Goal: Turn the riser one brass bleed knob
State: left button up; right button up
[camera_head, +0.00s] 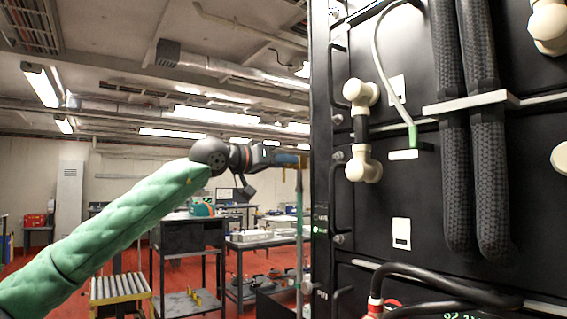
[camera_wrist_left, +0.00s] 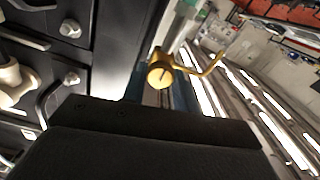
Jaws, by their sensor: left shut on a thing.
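The brass bleed knob (camera_head: 289,159) sits at the top of a thin vertical riser pipe (camera_head: 299,215) beside the left edge of the black cabinet. In the left wrist view, a round brass part (camera_wrist_left: 160,74) with a slot in its face and a thin bent brass arm shows just beyond the dark gripper body. My left gripper (camera_head: 282,158) reaches in from the left at the knob's height and is shut on the knob. The fingertips are small in the head view and largely hidden in the wrist view. My right gripper is in neither view.
The black cabinet (camera_head: 375,235) fills the right side, with handles, cream pipe fittings (camera_head: 363,165) and thick black hoses (camera_head: 470,130). Workbenches and carts (camera_head: 185,240) stand behind my left arm. Open red floor shows at the lower left.

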pick_arm(q)
jog(key=shift+f, duration=0.2)
jog(key=o, duration=1)
jog(key=shift+c, duration=0.2)
jog(key=shift+r, duration=0.15)
jog(key=v, duration=0.7)
jog(key=shift+s+a+b, duration=0.2)
jog(key=shift+a+b, duration=0.15)
jog(key=shift+b, duration=0.1)
